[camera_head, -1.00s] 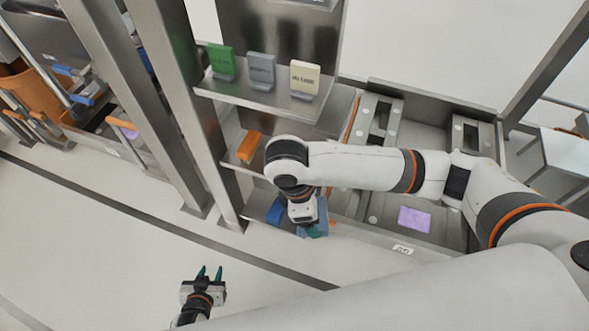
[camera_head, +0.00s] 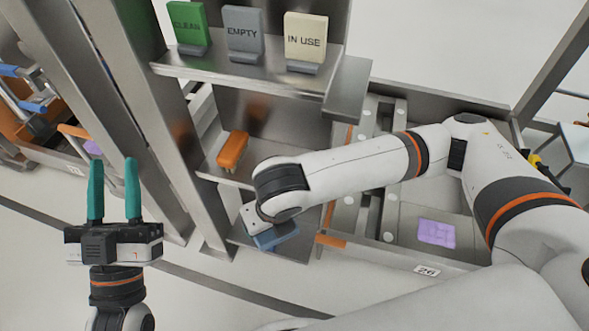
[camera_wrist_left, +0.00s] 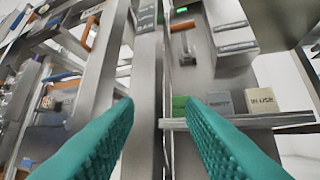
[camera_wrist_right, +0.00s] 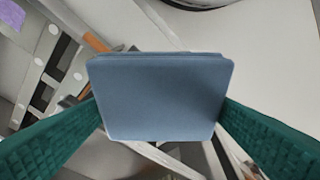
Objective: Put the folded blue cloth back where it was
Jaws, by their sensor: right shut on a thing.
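The folded blue cloth (camera_wrist_right: 160,97) fills the middle of the right wrist view, a flat rounded rectangle. My right gripper (camera_wrist_right: 158,108) is shut on it, with a green finger at each side. In the head view the cloth (camera_head: 276,236) shows just under my right wrist, in front of the rack's lower shelf; the right fingers are hidden there. My left gripper (camera_head: 114,186) is open and empty, its green fingers pointing up, left of the rack. In the left wrist view its fingers stand apart with nothing between them.
A shelf (camera_head: 240,72) carries a green CLEAN sign (camera_head: 188,27), a grey EMPTY sign (camera_head: 243,32) and a cream IN USE sign (camera_head: 305,38). An orange object (camera_head: 232,150) lies on the shelf below. A metal bin with a purple patch (camera_head: 436,232) is at right.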

